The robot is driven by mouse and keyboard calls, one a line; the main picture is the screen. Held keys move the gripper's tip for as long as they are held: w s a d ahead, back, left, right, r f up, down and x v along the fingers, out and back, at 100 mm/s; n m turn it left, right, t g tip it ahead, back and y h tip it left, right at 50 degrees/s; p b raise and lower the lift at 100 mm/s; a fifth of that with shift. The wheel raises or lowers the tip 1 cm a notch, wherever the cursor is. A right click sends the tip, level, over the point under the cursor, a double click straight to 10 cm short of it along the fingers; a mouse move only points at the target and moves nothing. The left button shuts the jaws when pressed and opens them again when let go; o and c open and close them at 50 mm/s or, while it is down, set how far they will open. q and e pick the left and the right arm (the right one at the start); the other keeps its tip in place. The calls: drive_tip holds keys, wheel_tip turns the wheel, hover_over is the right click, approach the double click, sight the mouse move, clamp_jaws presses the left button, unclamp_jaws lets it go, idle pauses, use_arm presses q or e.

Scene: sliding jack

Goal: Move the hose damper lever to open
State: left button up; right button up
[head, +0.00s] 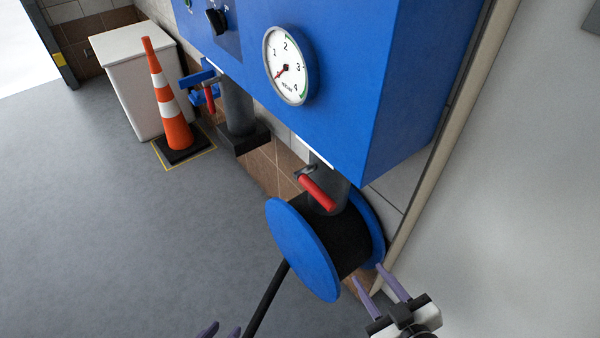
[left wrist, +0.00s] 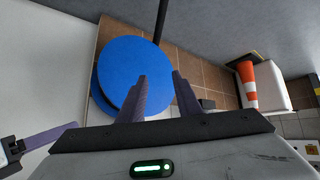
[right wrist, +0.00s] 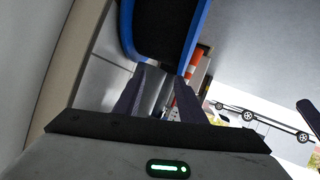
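A red-handled lever (head: 318,193) sits on the dark pipe stub just above the hose reel, slanting down to the right. A second red-handled lever (head: 209,97) is on the pipe further left, pointing down. The pictures carry no label telling which is the hose damper lever. My right gripper (head: 369,274) is open and empty, below and right of the nearer lever, by the reel's right flange. My left gripper (head: 222,329) shows only its fingertips at the bottom edge; the left wrist view shows its fingers (left wrist: 159,77) apart and empty. Neither touches a lever.
The blue hose reel (head: 303,250) with its black hose stands below the blue cabinet (head: 390,80), which carries a round gauge (head: 288,66). An orange cone (head: 165,100) and white box (head: 125,80) stand back left. A pale wall closes the right; floor is open left.

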drive_tip(key=w+a+r+n+t+y, duration=0.1)
drive_tip(key=w+r+n+t+y, duration=0.15)
drive_tip(key=w+r, duration=0.2)
drive_tip(key=n+y, duration=0.4)
drive_tip(key=n, duration=0.3)
approach(323, 198)
drive_tip(key=w+f, duration=0.1)
drive_tip(key=shift+n+g+y, duration=0.25)
drive_tip(key=p+x, duration=0.1)
drive_tip(key=x, duration=0.8)
drive_tip(key=shift+w+d, duration=0.1)
drive_tip(key=shift+d, duration=0.15)
drive_tip(key=shift+w+a+f, duration=0.1)
drive_tip(key=shift+w+a, duration=0.25)
drive_tip(key=shift+w, duration=0.1)
clamp_jaws()
